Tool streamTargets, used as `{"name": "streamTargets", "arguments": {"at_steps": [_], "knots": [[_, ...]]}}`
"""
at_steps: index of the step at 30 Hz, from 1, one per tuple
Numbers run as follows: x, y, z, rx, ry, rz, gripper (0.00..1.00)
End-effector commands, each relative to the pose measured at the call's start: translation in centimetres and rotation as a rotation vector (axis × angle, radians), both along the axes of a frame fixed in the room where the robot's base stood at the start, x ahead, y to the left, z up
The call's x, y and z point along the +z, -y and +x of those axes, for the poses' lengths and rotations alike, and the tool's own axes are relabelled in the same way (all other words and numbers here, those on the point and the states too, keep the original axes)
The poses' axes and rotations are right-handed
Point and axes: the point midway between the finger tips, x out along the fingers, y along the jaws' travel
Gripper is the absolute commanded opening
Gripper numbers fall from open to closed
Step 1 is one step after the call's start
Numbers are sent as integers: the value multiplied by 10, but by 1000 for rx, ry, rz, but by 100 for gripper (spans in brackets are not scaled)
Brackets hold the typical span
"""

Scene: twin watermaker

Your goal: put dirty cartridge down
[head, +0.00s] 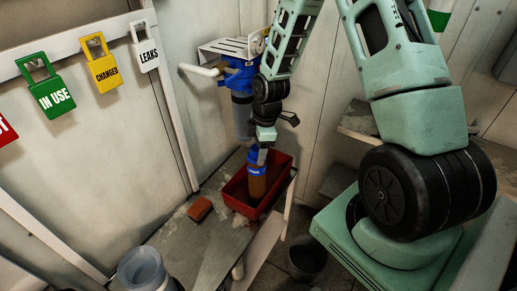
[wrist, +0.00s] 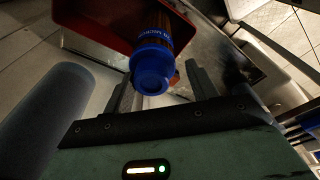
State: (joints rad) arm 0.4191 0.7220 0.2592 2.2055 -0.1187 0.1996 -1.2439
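The dirty cartridge (head: 257,184), brown with a blue top, stands roughly upright in the red tray (head: 232,199) in the head view. In the wrist view its blue cap (wrist: 152,72) faces the camera, with the red tray (wrist: 95,22) behind it. My gripper (head: 263,152) is just above the cartridge's top. In the wrist view my gripper (wrist: 160,88) is open, its two fingers apart either side of the cap. A gap shows on the right of the cap; whether the left finger touches it I cannot tell.
The blue filter housing (head: 240,78) hangs on the wall bracket close behind my arm. An orange-brown block (head: 200,208) lies on the bench left of the tray. A clear bluish container (head: 144,270) stands at the front. Tags (head: 102,66) hang on the left wall.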

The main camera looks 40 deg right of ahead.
Motion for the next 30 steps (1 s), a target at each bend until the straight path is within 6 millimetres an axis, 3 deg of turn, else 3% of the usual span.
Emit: {"name": "streamTargets", "arguments": {"at_steps": [8,13,24,30], "knots": [[1,0,0,0,-1,0,59],[13,2,0,-1,3,0,59],[86,13,-5,-4,4,-2,59],[113,16,-7,-2,2,-1,59]]}}
